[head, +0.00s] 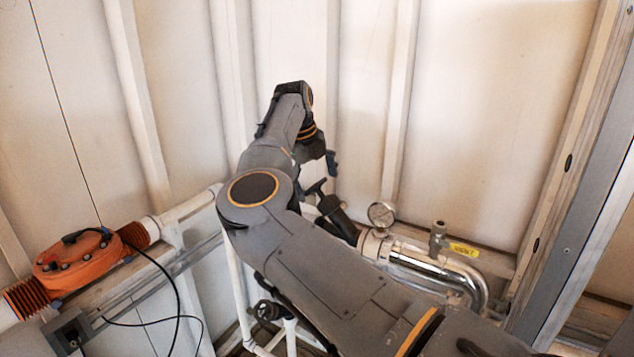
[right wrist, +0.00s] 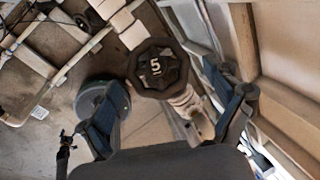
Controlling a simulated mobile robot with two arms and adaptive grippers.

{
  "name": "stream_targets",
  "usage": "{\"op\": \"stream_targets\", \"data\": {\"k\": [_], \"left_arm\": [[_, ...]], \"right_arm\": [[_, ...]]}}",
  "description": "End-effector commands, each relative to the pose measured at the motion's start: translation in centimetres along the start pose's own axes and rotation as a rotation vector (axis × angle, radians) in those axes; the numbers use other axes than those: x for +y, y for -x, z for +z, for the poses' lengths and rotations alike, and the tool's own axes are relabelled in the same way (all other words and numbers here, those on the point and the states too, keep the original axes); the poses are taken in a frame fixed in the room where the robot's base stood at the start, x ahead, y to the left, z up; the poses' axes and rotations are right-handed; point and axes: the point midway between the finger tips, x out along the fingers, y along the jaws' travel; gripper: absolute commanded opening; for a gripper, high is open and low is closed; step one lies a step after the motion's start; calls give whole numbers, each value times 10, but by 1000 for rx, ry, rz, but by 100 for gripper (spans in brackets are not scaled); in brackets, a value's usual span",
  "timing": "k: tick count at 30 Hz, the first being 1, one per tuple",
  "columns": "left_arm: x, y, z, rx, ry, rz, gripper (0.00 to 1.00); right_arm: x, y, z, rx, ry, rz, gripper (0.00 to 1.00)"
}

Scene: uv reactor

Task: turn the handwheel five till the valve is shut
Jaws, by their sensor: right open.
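Handwheel five (right wrist: 158,68) is a black, lobed knob with a white "5" on its face, in the upper middle of the right wrist view. My right gripper (right wrist: 168,82) is open, with one finger to each side of the handwheel in that picture. I see no finger closed on the wheel, and I cannot tell how far it is from the fingers in depth. In the head view my right gripper (head: 328,170) is partly hidden by my arm, near a black valve part (head: 338,212). I cannot make out the number there. My left gripper is not in view.
A pressure gauge (head: 382,214) and a shiny bent pipe (head: 440,272) are right of my arm. An orange unit (head: 80,258) with black cables is at left. Another dark handwheel (head: 268,310) is low in the middle. Ribbed white walls close in behind.

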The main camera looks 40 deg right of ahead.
Motion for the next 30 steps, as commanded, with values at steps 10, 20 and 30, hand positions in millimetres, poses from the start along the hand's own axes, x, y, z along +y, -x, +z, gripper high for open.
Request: {"op": "stream_targets", "data": {"k": [10,20,30], "left_arm": [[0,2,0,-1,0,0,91],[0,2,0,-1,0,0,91],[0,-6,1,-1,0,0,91]], "right_arm": [[0,-8,0,0,-2,1,91],[0,-8,0,0,-2,1,38],[2,-10,0,0,-35,-32,38]]}}
